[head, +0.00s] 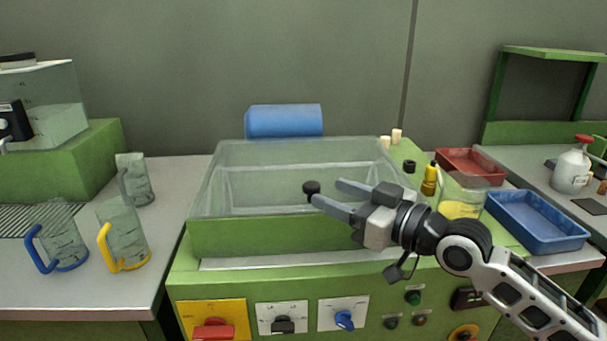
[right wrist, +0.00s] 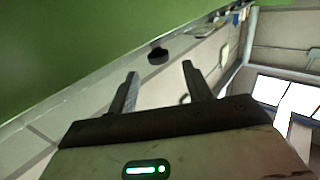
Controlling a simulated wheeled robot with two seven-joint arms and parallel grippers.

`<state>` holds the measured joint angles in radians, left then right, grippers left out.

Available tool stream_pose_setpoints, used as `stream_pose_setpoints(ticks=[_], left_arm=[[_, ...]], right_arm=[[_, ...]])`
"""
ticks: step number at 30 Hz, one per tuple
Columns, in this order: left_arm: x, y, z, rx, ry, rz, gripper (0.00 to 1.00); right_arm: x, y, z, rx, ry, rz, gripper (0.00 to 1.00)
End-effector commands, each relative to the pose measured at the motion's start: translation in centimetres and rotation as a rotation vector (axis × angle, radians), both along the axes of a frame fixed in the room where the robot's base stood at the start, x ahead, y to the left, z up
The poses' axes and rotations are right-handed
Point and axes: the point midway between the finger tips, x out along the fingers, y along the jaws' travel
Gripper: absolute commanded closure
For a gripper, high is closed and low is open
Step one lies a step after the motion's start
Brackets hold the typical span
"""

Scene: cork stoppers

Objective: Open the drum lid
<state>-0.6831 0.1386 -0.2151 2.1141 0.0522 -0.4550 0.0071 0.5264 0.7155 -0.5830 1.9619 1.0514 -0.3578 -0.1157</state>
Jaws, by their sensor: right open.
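The drum lid (head: 260,180) is a clear, box-like cover on the green machine in the middle of the head view, and it looks closed. A dark round knob (head: 311,187) sits at its front; the knob also shows in the right wrist view (right wrist: 158,55). My right gripper (head: 328,192) is open and empty, its two fingers pointing at the knob from the right. In the right wrist view the fingertips (right wrist: 160,70) stand apart, with the knob just beyond the gap between them. Whether they touch the lid I cannot tell. My left gripper is out of view.
A blue cylinder (head: 284,121) lies behind the lid. A red tray (head: 468,162), a blue tray (head: 538,222) and a yellow bottle (head: 429,180) are at right. Clear jugs (head: 122,235) stand on the left bench. Switches (head: 345,320) line the machine's front.

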Motion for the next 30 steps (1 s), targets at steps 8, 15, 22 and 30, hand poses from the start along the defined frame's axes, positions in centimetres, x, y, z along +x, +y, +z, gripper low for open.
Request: stream_pose_setpoints(ticks=[8,15,22,30], left_arm=[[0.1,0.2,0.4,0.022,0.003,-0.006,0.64],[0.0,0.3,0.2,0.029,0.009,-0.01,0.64],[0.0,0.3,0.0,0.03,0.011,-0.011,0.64],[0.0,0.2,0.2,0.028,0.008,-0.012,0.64]], right_arm=[[3.9,3.9,0.2,0.001,0.0,0.001,0.5],[5.3,5.3,0.0,0.001,-0.001,0.0,0.5],[5.4,5.4,-0.1,-0.001,-0.001,-0.001,0.5],[5.4,5.4,-0.1,0.0,0.0,-0.001,1.0]])
